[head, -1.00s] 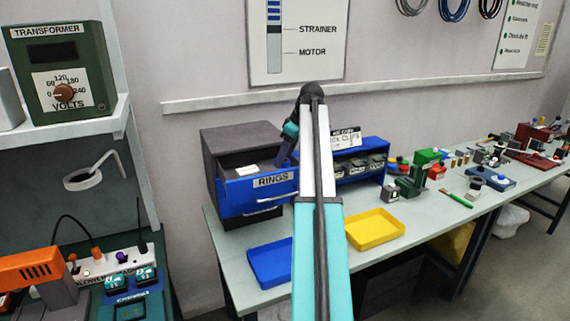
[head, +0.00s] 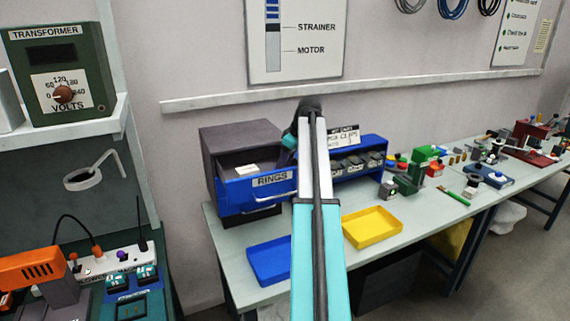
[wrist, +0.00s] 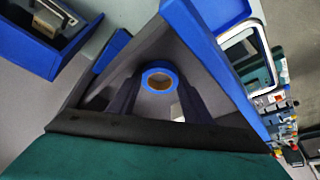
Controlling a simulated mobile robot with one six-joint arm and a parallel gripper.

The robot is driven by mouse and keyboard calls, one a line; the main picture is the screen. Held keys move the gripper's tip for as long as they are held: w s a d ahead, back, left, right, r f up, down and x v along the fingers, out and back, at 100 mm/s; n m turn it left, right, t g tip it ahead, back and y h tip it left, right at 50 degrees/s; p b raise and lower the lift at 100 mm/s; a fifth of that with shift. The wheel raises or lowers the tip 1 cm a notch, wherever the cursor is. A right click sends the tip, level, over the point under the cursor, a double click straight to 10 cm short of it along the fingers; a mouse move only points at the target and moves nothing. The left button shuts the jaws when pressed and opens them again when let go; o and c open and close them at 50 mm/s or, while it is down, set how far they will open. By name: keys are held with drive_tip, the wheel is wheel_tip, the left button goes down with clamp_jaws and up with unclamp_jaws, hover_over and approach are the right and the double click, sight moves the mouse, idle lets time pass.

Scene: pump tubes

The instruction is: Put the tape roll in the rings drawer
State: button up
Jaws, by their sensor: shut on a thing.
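The tape roll (wrist: 158,80) is a blue ring with a tan core, seen in the wrist view. My gripper (wrist: 158,88) is shut on it, with one dark finger on each side. The rings drawer (head: 258,190) is open, with a blue front labelled RINGS and a white card inside. In the wrist view its blue front (wrist: 212,55) and grey inside surround the roll. In the head view my wrist is low over the drawer's right end, and the roll and fingertips are hidden. I cannot tell whether the roll touches the drawer floor.
The grey cabinet (head: 225,148) stands behind the drawer. A blue rack of small bins (head: 360,158) is to its right. A blue tray (head: 270,262) and a yellow tray (head: 372,228) lie in front on the bench. Several tools and parts crowd the bench farther right.

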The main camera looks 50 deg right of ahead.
drive_tip(key=shift+f, duration=0.15)
drive_tip(key=o, duration=0.8)
drive_tip(key=shift+o, duration=0.2)
drive_tip(key=b+v, duration=0.4)
drive_tip(key=v, duration=0.8)
drive_tip(key=shift+w, duration=0.1)
idle(0.5)
drive_tip(key=shift+d, duration=0.1)
